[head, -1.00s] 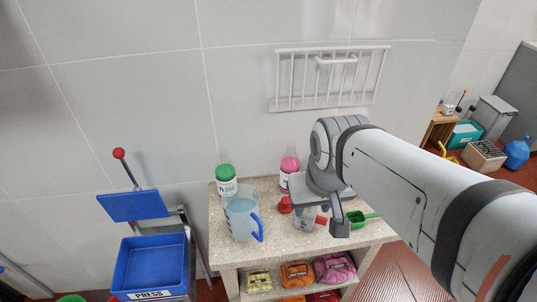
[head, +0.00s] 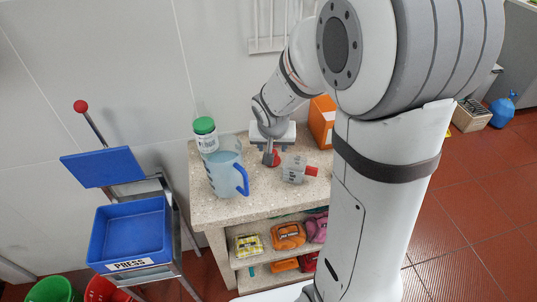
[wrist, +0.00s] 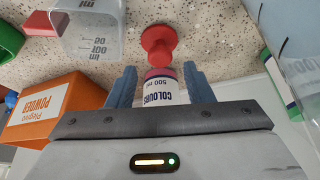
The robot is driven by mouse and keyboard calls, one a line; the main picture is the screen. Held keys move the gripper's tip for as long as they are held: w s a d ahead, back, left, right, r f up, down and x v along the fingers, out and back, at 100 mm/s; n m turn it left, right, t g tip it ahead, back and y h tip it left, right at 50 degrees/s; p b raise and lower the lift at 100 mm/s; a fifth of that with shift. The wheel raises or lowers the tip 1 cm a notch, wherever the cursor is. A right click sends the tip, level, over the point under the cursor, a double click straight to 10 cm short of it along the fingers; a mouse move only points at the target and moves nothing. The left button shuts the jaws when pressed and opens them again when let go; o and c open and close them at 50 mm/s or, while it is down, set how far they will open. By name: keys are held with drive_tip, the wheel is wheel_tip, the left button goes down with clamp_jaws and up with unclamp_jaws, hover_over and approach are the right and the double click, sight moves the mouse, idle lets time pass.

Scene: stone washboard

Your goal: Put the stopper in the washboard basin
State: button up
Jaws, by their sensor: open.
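A red stopper-like piece (wrist: 160,45), with a round knob and a wider end, lies on the speckled tabletop (wrist: 215,35) just beyond my fingertips in the wrist view. It also shows in the head view (head: 274,158), partly covered by my gripper (head: 268,156). My gripper is open in the wrist view (wrist: 158,84), its two blue-grey fingers apart. A bottle labelled COLOURS (wrist: 158,92) shows between the fingers, partly hidden by the gripper body. I cannot tell whether the fingers touch it. I cannot make out the washboard basin in these frames.
A clear measuring cup (head: 293,168) with a red part stands close to the red piece. A blue-handled jug (head: 222,172), a green-capped bottle (head: 206,136) and an orange powder box (head: 321,122) crowd the tabletop. The table's front strip is clear.

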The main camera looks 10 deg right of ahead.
drive_tip(key=x, duration=0.6)
drive_tip(key=shift+b, duration=0.3)
drive_tip(key=shift+c, duration=0.4)
drive_tip(key=c, duration=0.6)
drive_tip(key=shift+r, duration=0.1)
